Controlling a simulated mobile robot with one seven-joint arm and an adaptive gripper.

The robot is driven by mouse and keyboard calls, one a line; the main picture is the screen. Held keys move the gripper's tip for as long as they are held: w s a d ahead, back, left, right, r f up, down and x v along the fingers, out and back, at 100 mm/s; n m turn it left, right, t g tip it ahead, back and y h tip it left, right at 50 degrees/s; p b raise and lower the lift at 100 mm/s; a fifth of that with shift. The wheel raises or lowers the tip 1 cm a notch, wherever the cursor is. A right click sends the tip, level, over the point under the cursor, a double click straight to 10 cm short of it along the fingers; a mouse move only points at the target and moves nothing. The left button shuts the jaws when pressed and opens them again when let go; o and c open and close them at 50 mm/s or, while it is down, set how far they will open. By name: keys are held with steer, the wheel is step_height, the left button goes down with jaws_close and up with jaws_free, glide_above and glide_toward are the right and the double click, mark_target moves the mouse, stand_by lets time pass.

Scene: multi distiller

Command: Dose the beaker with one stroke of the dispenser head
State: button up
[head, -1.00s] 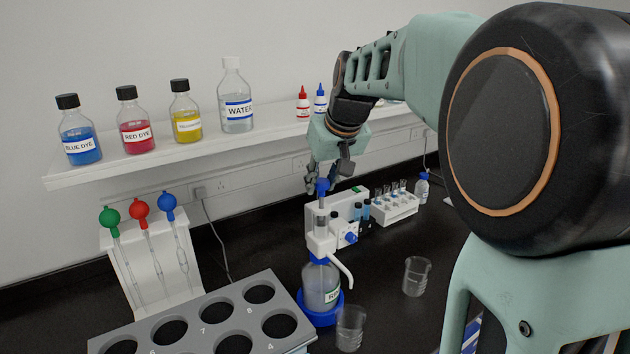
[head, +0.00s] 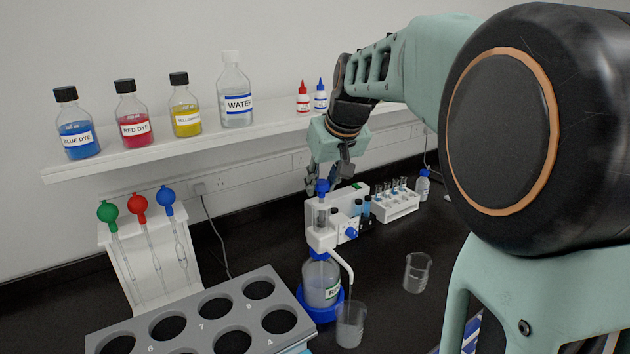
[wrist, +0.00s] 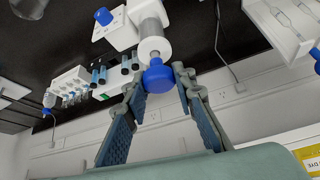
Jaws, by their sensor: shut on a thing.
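The dispenser bottle (head: 320,285), with a blue collar and clear contents, stands upright on the black bench. Its dispenser head (head: 320,238) is white, with a clear barrel, a blue knob on top and a spout bent down to the right. The beaker (head: 350,328) stands at the bottle's front right, under the spout tip. A thin line, perhaps liquid, shows between tip and beaker. My gripper (head: 325,184) is shut on the blue knob from above and behind. In the wrist view the knob (wrist: 159,76) sits between the fingertips (wrist: 158,88).
A second clear beaker (head: 417,272) stands to the right. A grey rack (head: 185,310) with numbered holes is close on the left. Behind are a white device (head: 347,205) and a tube rack (head: 396,208). A shelf (head: 120,165) with dye bottles runs above.

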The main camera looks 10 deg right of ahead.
steer(key=shift+f+b, duration=0.45)
steer(key=shift+f, duration=0.25)
steer(key=o, duration=1.2)
steer(key=shift+r, duration=0.1)
